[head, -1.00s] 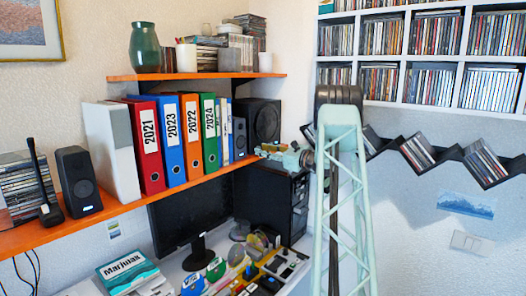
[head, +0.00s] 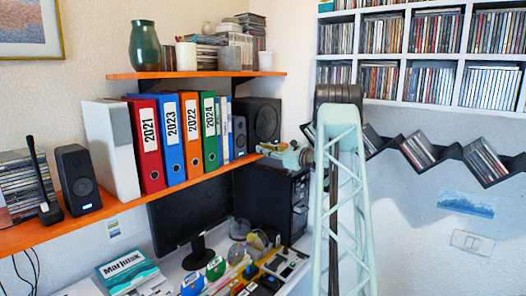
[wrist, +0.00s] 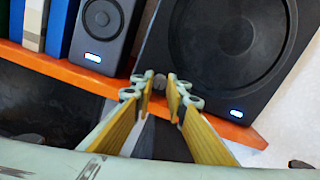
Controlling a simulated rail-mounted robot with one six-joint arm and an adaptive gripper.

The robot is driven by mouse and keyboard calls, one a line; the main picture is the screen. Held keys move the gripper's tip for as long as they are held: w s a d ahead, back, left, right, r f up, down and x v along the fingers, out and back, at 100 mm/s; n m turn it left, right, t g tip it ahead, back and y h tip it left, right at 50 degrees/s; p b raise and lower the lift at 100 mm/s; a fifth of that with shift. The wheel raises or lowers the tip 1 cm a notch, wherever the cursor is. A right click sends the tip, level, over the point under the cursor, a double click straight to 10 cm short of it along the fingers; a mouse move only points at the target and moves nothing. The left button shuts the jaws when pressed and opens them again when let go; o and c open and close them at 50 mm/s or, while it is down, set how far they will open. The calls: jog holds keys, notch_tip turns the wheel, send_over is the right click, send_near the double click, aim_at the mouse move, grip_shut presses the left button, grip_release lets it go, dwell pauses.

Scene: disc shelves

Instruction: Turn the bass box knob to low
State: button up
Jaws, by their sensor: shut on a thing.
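The bass box (wrist: 225,50) is a large black speaker with a round cone, at the right end of the orange shelf. It also shows in the head view (head: 262,118). A small blue-white light glows at its lower right in the wrist view. Its small grey knob (wrist: 159,80) sits low at the left, between my fingertips. My gripper (wrist: 161,86) is shut on the knob, with its yellow-lined fingers on either side of it. In the head view my gripper (head: 266,150) is small and meets the lower front of the bass box; the knob's setting cannot be read.
A smaller black speaker (wrist: 106,30) with a lit light stands left of the bass box, beside several binders (head: 185,138). A monitor (head: 190,210) and black computer case (head: 272,202) stand underneath.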

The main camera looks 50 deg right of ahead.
jog(key=shift+f+n+b, duration=0.1)
jog(key=shift+n+b, duration=1.8)
jog(key=shift+b, duration=1.05)
jog(key=shift+n+b, duration=0.3)
jog(key=o, duration=0.9)
jog(key=shift+c, duration=0.2)
jog(key=shift+r+m+p, duration=0.2)
jog(key=shift+m+p, duration=2.1)
jog(key=shift+p, duration=1.55)
jog(key=s, duration=1.3)
jog(key=shift+s+a+b, duration=0.3)
jog(key=shift+s+a, duration=0.1)
jog(key=shift+f, duration=0.1)
